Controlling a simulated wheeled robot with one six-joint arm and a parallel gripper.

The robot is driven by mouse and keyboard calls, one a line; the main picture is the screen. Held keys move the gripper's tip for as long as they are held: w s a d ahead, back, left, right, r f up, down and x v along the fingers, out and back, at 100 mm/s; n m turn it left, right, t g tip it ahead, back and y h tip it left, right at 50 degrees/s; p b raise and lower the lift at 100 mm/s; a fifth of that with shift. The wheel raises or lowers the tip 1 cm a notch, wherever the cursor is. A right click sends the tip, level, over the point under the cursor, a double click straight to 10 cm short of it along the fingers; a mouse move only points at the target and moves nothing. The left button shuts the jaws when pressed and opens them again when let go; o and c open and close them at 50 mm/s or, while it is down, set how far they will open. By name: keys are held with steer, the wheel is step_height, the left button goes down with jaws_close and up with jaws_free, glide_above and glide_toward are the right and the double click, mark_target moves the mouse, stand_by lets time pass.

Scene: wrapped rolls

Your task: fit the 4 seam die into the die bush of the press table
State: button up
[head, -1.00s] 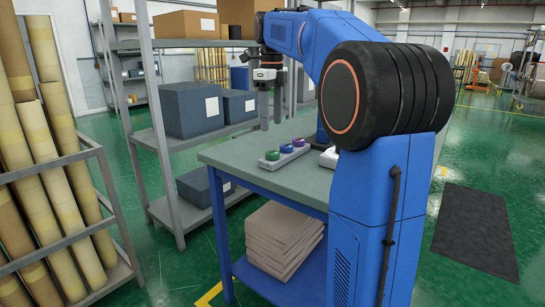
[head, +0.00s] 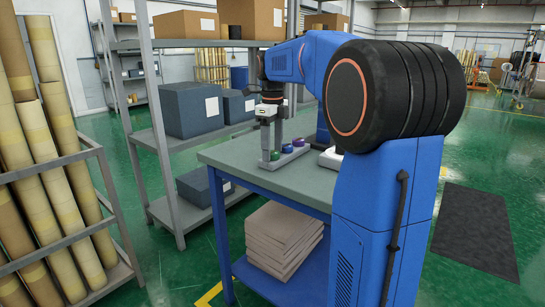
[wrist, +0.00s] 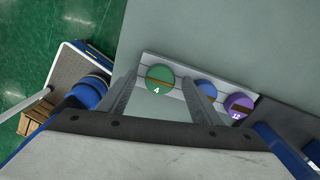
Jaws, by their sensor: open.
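The green die marked 4 (wrist: 160,78) sits at one end of a pale rack (wrist: 178,88) on the table. It also shows in the head view (head: 275,156), partly behind a finger. Next to it are a blue die (wrist: 206,90), partly hidden by a finger, and a purple die marked 12 (wrist: 238,105). My gripper (wrist: 159,82) is open and empty, its fingers pointing down to either side of the green die. It also shows in the head view (head: 270,150). I cannot make out the die bush.
A white object (head: 330,158) on the grey table (head: 240,160) is partly hidden by my arm. A shelf with boxes (head: 193,108) stands behind and left of the table. A rack of rolls (head: 60,110) is at far left. The near tabletop is clear.

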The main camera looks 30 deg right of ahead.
steer(key=shift+c, duration=0.4)
steer(key=c, duration=1.3)
steer(key=shift+r, duration=0.15)
